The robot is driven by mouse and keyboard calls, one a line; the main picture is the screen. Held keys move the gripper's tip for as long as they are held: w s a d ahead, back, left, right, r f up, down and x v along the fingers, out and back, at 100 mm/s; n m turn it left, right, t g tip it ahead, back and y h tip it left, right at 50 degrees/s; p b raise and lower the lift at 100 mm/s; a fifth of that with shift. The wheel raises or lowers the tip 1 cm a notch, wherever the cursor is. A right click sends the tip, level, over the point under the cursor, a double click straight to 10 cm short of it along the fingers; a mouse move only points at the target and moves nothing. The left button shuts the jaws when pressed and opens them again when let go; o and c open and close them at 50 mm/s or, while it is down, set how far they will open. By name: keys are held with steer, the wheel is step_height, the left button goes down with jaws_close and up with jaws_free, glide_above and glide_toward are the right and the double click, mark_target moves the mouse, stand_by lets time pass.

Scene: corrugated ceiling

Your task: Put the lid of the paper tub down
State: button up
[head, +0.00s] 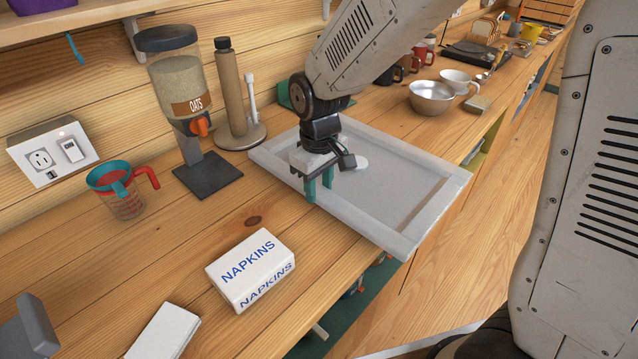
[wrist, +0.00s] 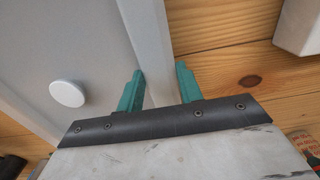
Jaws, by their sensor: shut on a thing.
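A large light-grey rectangular lid (head: 405,240) with a raised rim and a white round knob-like disc (wrist: 68,93) lies over the counter's right part in the head view. Its near right corner reaches past the counter's front edge. My gripper (head: 319,188) points down at the lid's near left rim, its green fingers either side. In the wrist view the rim (wrist: 149,40) runs between the fingers (wrist: 160,86), and my gripper is shut on it. I cannot tell whether the lid rests on the counter or hangs just above it. I cannot make out a tub under it.
A napkin pack (head: 250,268) sits in front on the wooden counter (head: 165,250). An oats dispenser (head: 178,90), a paper-roll stand (head: 232,95) and a measuring cup (head: 120,190) stand left. A metal bowl (head: 432,98) and mugs are behind right. Bare wood lies between napkins and dispenser.

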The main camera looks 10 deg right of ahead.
steer(key=o, duration=1.1)
step_height(320, 180, up, 12)
steer(key=f, duration=0.1)
steer(key=s+d+r+m, duration=0.2)
steer(key=s+d, duration=0.5)
steer(key=s, duration=0.4)
steer(key=s+d+r+m+t, duration=0.1)
steer(key=s+d+r+m, duration=0.1)
steer(key=s+d+m, duration=0.2)
steer(key=shift+s+d+m, duration=0.4)
steer(key=shift+s+d, duration=1.3)
steer(key=shift+s, duration=2.1)
steer(key=shift+r, duration=0.1)
